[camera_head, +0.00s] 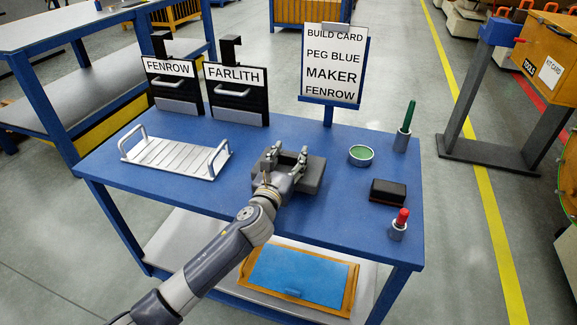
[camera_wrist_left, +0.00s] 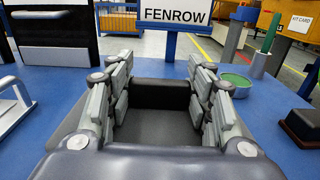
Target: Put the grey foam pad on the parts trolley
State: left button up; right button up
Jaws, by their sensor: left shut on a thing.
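My left gripper (camera_head: 283,167) reaches over the blue table top from the front. Its fingers are shut on a dark grey block, which I take for the grey foam pad (camera_head: 312,181). In the left wrist view the pad (camera_wrist_left: 155,128) shows between the two fingers (camera_wrist_left: 160,100), partly hidden by the gripper. I cannot tell whether the pad rests on the top or hangs just above it. The blue table (camera_head: 215,212) has a lower shelf; no label shows whether it is the parts trolley. My right gripper is out of view.
A silver slatted tray (camera_head: 172,158) stands left of the pad. Black holders FENROW (camera_head: 172,90) and FARLITH (camera_head: 237,95) and a build card (camera_head: 333,65) stand behind. To the right are a green dish (camera_head: 361,155), a green peg (camera_head: 407,118), a dark block (camera_head: 388,191) and a red peg (camera_head: 401,218).

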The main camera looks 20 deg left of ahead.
aim_at(289, 164)
pick_arm(q)
jog(key=shift+w+a+f, duration=0.15)
jog(key=shift+f+b, duration=0.6)
jog(key=shift+f, duration=1.05)
jog(key=shift+f, duration=0.1)
jog(key=o, duration=1)
jog(key=shift+o, duration=0.2)
jog(key=s, duration=1.2)
jog(key=shift+a, duration=0.15)
